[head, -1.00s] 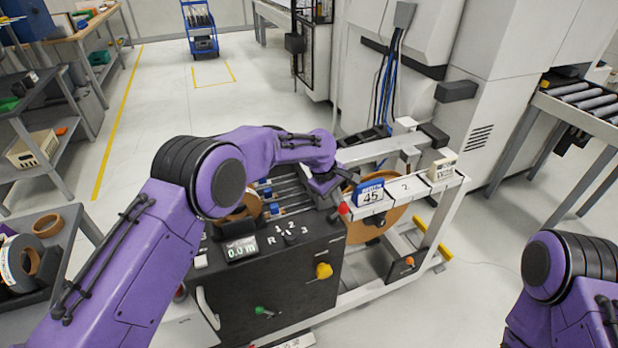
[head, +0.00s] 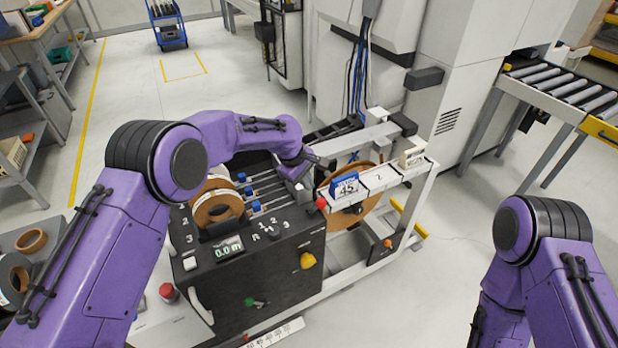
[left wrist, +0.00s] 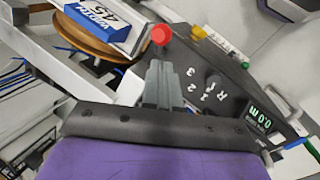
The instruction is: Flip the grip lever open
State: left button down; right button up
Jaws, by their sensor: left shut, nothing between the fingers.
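A dark edge-banding unit with a panel (head: 262,285) stands in the middle of the head view. A red-knobbed lever (head: 321,202) stands at the panel's upper right corner, and its knob also shows in the left wrist view (left wrist: 162,35). I cannot tell for certain whether this is the grip lever. A yellow knob (head: 307,261) and a green-handled lever (head: 250,302) are on the front. My left gripper (head: 300,172) is over the unit's far right corner, beside the red knob. Its grey fingers (left wrist: 158,82) are shut and empty, pointing towards the knob. My right gripper is out of view.
A blue "45" block (head: 345,187) stands on the white rail (head: 385,180) close to my left gripper, above a large brown reel (head: 350,215). A smaller brown roll (head: 217,207) sits on the unit's left. A roller conveyor (head: 560,92) is at right.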

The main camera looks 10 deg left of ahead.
pick_arm(q)
jog(key=v, duration=0.3)
jog(key=shift+a+r, duration=0.2)
jog(key=shift+r, duration=0.2)
